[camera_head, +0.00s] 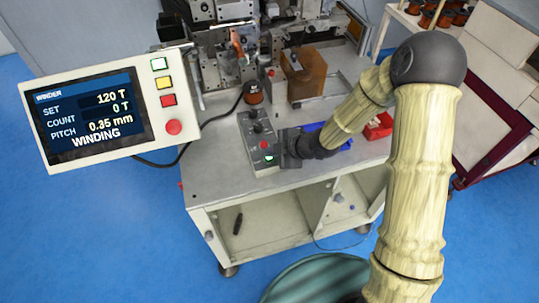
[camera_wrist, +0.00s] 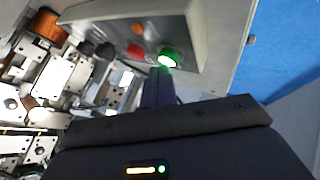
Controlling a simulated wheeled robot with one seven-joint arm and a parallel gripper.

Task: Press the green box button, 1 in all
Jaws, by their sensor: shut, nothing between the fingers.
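The green box button (camera_head: 269,158) glows at the near end of the grey control box (camera_head: 253,128) on the bench. It also shows lit in the wrist view (camera_wrist: 168,58), beside a red and an orange button. My gripper (camera_head: 279,158) is shut and empty, its fingertips right at the green button. In the wrist view, the dark fingers (camera_wrist: 157,82) end just below the button; I cannot tell whether they touch it. The display panel (camera_head: 92,117) reads WINDING, set 120 T, count 0 T.
A copper spool (camera_head: 253,92) stands behind the box. A red tray (camera_head: 379,126) lies to the right, beyond my arm. The bench's front left corner is clear.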

